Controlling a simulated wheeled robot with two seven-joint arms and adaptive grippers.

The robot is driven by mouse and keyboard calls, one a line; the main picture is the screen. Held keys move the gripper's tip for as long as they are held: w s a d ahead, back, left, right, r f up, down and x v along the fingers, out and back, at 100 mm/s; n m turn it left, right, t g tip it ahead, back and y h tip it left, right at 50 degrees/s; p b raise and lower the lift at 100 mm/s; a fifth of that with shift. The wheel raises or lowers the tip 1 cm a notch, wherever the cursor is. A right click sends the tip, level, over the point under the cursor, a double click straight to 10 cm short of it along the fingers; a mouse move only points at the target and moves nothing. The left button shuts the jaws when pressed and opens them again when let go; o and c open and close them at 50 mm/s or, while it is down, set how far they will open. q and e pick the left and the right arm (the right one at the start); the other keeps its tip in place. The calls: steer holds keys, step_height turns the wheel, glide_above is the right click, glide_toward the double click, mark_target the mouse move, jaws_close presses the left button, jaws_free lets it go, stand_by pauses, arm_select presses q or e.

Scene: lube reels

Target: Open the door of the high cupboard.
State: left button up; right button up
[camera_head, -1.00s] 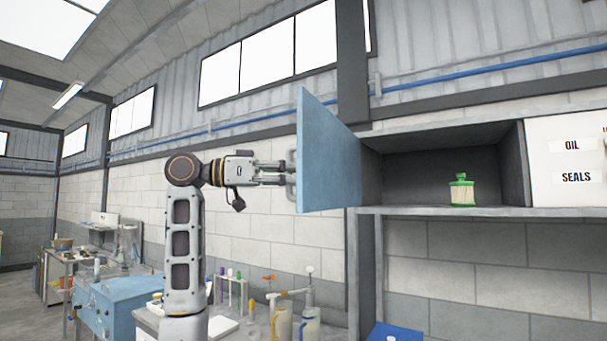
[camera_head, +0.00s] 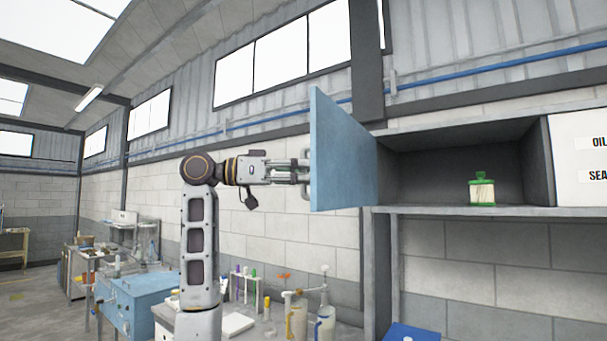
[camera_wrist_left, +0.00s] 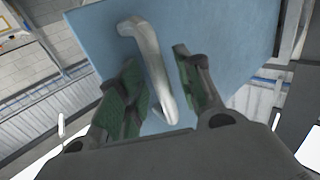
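The high cupboard (camera_head: 458,211) is on the right, and its blue door (camera_head: 340,155) stands wide open, swung out to the left. A grey bar handle is on the door's outer face; it shows clearly in the left wrist view (camera_wrist_left: 150,65). My left gripper (camera_head: 304,172) is at the handle. In the left wrist view its two green-padded fingers (camera_wrist_left: 158,88) stand apart on either side of the handle, with a visible gap on the right side. My right gripper is not in view.
A green-capped jar (camera_head: 482,190) stands inside the cupboard. A white panel (camera_head: 585,160) with labels is to its right. Below left are a blue chest (camera_head: 145,300), jugs (camera_head: 325,322) and a tube rack on benches.

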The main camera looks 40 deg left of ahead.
arm_select(q)
steer(key=shift+w, duration=0.1)
steer(key=v, duration=1.2)
stand_by(0.6)
